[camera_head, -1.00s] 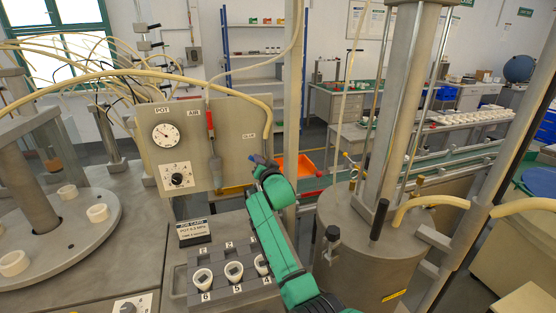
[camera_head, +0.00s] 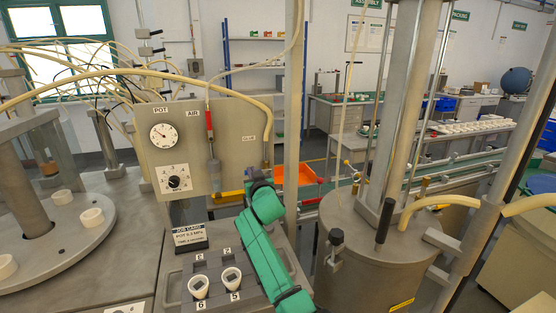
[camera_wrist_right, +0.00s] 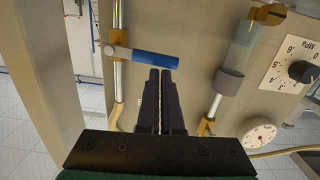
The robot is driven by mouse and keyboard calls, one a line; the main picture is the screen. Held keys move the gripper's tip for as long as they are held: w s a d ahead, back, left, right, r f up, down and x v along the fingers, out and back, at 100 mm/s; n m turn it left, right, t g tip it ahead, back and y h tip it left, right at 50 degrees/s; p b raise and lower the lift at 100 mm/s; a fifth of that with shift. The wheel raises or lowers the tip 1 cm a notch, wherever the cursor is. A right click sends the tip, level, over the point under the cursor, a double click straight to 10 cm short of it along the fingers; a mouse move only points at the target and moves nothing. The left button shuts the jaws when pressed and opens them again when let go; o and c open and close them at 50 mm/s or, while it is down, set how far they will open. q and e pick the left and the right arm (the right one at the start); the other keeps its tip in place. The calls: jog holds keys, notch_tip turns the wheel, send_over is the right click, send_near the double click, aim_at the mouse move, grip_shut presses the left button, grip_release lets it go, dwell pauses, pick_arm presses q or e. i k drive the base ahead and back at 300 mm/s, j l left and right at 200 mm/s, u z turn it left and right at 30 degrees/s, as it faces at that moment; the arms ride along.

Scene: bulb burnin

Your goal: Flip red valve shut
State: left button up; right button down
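The red valve handle (camera_head: 209,122) is on the AIR line of the grey panel (camera_head: 235,125) in the head view. It points straight up along its pipe. My right gripper (camera_head: 251,177) is below and to the right of it, at the panel's lower right edge. In the right wrist view its dark fingers (camera_wrist_right: 160,73) are together with only a thin slit between them and nothing held. A blue valve handle (camera_wrist_right: 155,59) lies crosswise just beyond the fingertips; I cannot tell whether they touch. The red handle is not seen in that view. My left gripper is not in view.
A pressure gauge (camera_head: 165,135) and a knob (camera_head: 174,182) are on the panel's left. White cups (camera_head: 231,279) sit in a numbered tray below. A job card (camera_head: 190,236) stands behind it. A large metal pot (camera_head: 375,255) is close on the right.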

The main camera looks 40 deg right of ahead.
aim_at(207, 112)
jog(key=k+j, duration=0.25)
jog(key=k, duration=0.15)
jog(key=k+j, duration=0.25)
jog(key=k, duration=0.1)
